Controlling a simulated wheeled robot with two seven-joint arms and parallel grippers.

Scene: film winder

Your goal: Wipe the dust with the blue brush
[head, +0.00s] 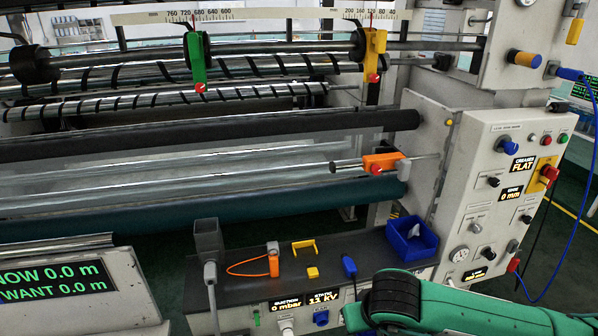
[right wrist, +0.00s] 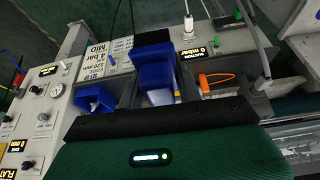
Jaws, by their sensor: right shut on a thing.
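The blue brush (head: 349,266) shows its blue end in the head view, over the dark shelf. In the right wrist view the blue brush (right wrist: 154,70) is large and close, with a pale part below the blue. My right gripper (head: 356,303) comes in from the lower right over the shelf's front and is shut on the brush; its fingers are mostly hidden by its own wrist. No dust can be made out. My left gripper is not in view.
On the dark shelf (head: 245,273) are an orange loop tool (head: 273,262), a yellow bracket (head: 304,246), a small yellow block (head: 313,272) and a blue bin (head: 411,238) with a white wipe. Rollers (head: 200,135) stretch behind. A control panel (head: 500,190) stands at right.

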